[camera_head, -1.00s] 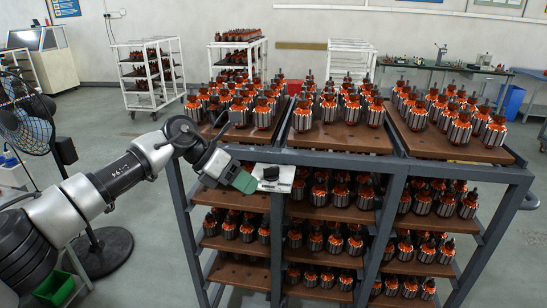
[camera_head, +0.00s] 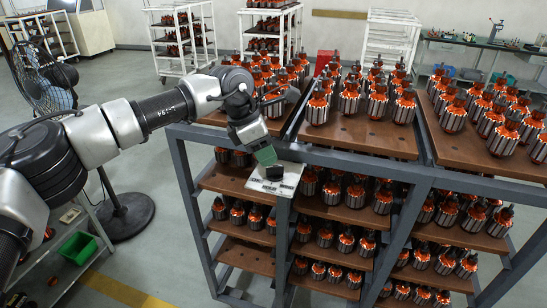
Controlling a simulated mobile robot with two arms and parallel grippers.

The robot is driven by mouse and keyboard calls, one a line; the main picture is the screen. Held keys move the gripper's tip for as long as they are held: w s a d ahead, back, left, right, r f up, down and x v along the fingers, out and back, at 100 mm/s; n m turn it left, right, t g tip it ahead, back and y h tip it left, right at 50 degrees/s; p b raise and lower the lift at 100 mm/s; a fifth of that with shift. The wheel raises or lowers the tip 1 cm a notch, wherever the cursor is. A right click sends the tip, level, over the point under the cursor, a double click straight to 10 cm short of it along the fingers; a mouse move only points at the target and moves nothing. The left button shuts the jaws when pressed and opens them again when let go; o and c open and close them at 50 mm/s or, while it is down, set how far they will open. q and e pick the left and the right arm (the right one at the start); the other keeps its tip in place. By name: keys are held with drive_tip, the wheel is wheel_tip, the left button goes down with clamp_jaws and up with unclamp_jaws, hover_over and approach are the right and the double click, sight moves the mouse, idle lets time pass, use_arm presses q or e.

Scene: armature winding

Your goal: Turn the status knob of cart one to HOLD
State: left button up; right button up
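The cart (camera_head: 345,157) is a grey metal frame with brown shelves full of orange-and-silver armatures. A white plate (camera_head: 258,185) is fixed at its near upper edge, with small dark labels too small to read. A black knob (camera_head: 275,173) sits on the plate. My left gripper (camera_head: 268,160), with green fingertips, points down just above and behind the knob. I cannot tell whether it touches the knob, or how far apart its fingers are. The knob's setting cannot be read. My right gripper is out of view.
A black fan (camera_head: 48,85) on a round base stands at the left. A low grey shelf with a green bin (camera_head: 77,248) is at the lower left. White carts (camera_head: 182,40) and workbenches stand at the back.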

sight(275, 166)
use_arm(q)
drive_tip(key=p+x, duration=0.1)
drive_tip(key=x, duration=0.3)
drive_tip(key=shift+w+d+r, duration=0.1)
drive_tip(key=shift+w+d, duration=0.05)
drive_tip(key=shift+f, duration=0.3)
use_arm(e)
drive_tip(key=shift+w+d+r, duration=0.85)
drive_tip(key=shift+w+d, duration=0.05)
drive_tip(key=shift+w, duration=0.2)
use_arm(q)
drive_tip(key=shift+c, duration=0.3)
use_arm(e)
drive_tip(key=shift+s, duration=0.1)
use_arm(q)
clamp_jaws()
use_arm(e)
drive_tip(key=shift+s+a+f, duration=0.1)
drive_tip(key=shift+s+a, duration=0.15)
